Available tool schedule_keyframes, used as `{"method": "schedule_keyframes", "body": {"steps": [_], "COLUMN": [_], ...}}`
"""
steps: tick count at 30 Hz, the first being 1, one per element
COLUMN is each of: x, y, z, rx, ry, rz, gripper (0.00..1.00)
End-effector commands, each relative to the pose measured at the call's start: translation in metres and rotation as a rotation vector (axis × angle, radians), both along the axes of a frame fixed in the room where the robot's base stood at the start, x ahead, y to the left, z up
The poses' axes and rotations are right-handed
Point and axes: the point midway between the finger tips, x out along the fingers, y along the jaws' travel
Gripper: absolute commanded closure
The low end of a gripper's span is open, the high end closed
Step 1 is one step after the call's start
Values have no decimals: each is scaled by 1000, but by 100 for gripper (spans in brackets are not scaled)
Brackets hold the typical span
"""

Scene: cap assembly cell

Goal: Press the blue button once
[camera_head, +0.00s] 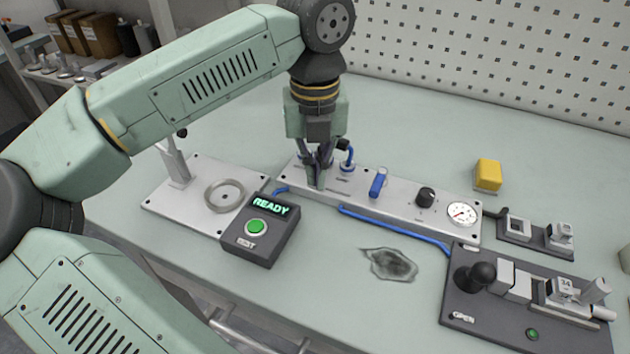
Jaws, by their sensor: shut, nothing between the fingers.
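No blue button shows clearly. A green round button (256,228) sits on top of a dark box (271,250) with a lit READY display (270,206). My gripper (317,183) points down, shut and empty, over the left end of the panel, left of the blue handle. It hides part of the panel there. I cannot tell whether its tips touch the panel.
A black knob (426,197) and a gauge (462,214) are on the panel's right part. A yellow block (488,175) lies behind it. A dark fixture (465,302) stands front right. A plate with a ring (158,205) is at left.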

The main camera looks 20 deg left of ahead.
Motion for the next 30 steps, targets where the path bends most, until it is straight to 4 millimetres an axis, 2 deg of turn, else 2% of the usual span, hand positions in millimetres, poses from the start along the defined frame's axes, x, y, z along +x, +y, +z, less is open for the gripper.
{"method": "schedule_keyframes", "body": {"steps": [5,30], "x": [0,0], "y": [0,0], "z": [8,72], "rx": [1,0], "ry": [0,0], "rz": [0,0], "gripper": [100,100]}}
